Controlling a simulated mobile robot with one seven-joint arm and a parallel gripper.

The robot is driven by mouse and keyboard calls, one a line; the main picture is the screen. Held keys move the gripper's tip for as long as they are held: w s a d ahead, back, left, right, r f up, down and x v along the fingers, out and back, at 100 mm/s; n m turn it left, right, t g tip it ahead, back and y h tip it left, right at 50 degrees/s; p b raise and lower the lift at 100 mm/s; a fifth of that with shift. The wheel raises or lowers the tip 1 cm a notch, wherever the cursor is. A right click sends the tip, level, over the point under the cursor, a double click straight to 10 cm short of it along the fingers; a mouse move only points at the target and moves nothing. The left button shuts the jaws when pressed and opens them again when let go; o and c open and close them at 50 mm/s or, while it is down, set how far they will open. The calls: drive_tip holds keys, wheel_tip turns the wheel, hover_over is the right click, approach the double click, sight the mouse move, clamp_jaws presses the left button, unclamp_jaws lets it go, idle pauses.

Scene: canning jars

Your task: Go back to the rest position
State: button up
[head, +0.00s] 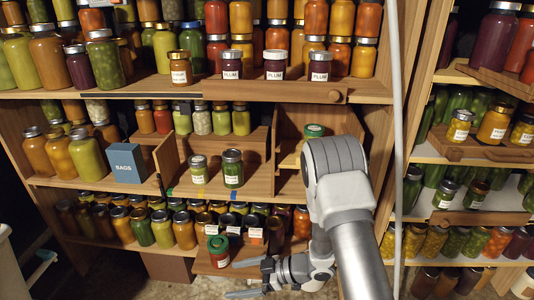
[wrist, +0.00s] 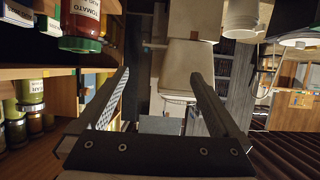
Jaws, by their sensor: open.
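My gripper (head: 244,278) is in front of the lowest shelf in the head view, with its two fingers apart and pointing left. In the wrist view my gripper (wrist: 158,75) is open, with nothing between the fingers. A red jar with a green lid (head: 218,251) stands on a pulled-out board just above and left of the fingers, apart from them. A red jar labelled tomato (wrist: 82,22) shows at the upper left of the wrist view, clear of the fingers.
The shelf unit is crowded with jars. Two green jars (head: 232,168) stand on the middle shelf near a blue bags box (head: 125,163). Plum jars (head: 320,66) line the upper shelf. A second shelf unit (head: 425,154) stands at right. Floor shows below the gripper.

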drive_tip(key=w+d+r+m+t+h, duration=0.35)
drive_tip(key=w+d+r, duration=0.25)
drive_tip(key=r, duration=0.2)
drive_tip(key=w+d+r+m+t+h, duration=0.2)
drive_tip(key=w+d+r+t+h, duration=0.4)
drive_tip(key=r, duration=0.3)
drive_tip(key=s+d+r+m+h, duration=0.2)
drive_tip(key=d+r+m, duration=0.1)
drive_tip(key=d+r, duration=0.35)
drive_tip(key=s+d+r+m+g+h, duration=0.1)
drive_tip(key=s+d+r+m+h, duration=0.1)
drive_tip(key=s+d+r+m, duration=0.3)
drive_tip(key=s+d+r+m+g+h, duration=0.1)
drive_tip(key=s+r+g, duration=0.15)
drive_tip(key=s, duration=0.55)
drive_tip(key=s+a+r+m+g+y+p, duration=0.1)
drive_tip(key=s+a+r+m+g, duration=0.15)
drive_tip(key=s, duration=1.25)
wheel_tip(320, 180, up, 19)
drive_tip(key=p, duration=1.9)
drive_tip(key=shift+w+a+t+p, duration=0.15)
drive_tip(key=shift+a+t+p, duration=0.1)
drive_tip(key=shift+t+p, duration=0.2)
